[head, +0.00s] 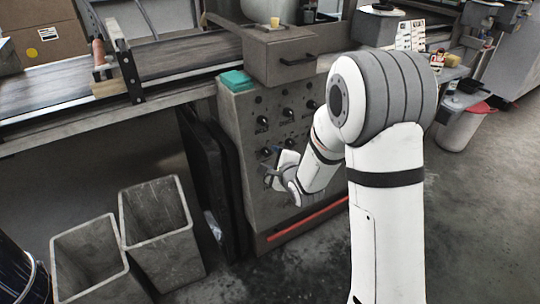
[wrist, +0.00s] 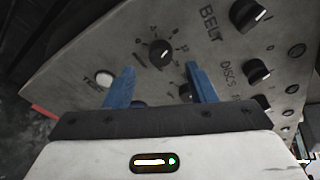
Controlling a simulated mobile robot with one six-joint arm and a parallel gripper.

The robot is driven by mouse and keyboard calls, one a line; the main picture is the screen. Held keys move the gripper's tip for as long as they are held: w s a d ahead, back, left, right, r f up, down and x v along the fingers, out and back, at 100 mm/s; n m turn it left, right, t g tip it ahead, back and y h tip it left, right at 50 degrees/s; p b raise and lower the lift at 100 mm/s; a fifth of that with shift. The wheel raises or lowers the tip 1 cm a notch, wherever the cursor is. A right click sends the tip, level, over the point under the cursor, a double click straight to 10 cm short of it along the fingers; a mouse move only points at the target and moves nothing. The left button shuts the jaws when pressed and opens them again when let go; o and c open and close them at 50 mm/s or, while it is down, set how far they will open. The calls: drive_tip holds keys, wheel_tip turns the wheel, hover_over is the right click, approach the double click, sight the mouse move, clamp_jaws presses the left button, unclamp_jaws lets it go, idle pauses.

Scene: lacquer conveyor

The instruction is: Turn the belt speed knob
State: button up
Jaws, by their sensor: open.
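The grey control panel (head: 241,126) stands below the conveyor, with several dark knobs on its face. In the wrist view, a round black dial knob (wrist: 162,52) with a white pointer mark has a printed scale around it. The word BELT is printed to its upper right, near another black knob (wrist: 247,14). My gripper (head: 273,167) is at the panel's lower part in the head view. In the wrist view my gripper (wrist: 160,72) is open and empty, its blue fingers either side of the dial knob and a little below it. I cannot tell whether they touch the panel.
More knobs (wrist: 257,71) line the right of the wrist view; one is partly hidden behind the right finger. Two grey bins (head: 157,232) stand on the floor at left. A drawer unit (head: 268,62) sits above the panel. A red strip (head: 305,221) runs along the panel's base.

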drive_tip(key=shift+v, duration=1.8)
drive_tip(key=s+d+r+n+g+h+p, duration=0.25)
drive_tip(key=s+d+r+n+p, duration=0.2)
drive_tip(key=d+r+p, duration=0.35)
drive_tip(key=s+d+r+n+g+h+p, duration=0.25)
drive_tip(key=s+r+n+p, duration=0.2)
drive_tip(key=r, duration=0.55)
drive_tip(key=s+d+r+n+g+p, duration=0.2)
drive_tip(key=s+r+n+p, duration=0.2)
drive_tip(key=s, duration=0.5)
drive_tip(key=s+d+r+n+g+h+p, duration=0.1)
drive_tip(key=s+d+r+n+g+p, duration=0.2)
drive_tip(key=s+r, duration=0.6)
drive_tip(key=s+n+p, duration=0.1)
drive_tip(key=p, duration=0.1)
drive_tip(key=shift+d+r+n+p, duration=0.2)
drive_tip(key=shift+n+p, duration=0.15)
drive_tip(key=shift+n, duration=0.05)
drive_tip(key=shift+c, duration=0.2)
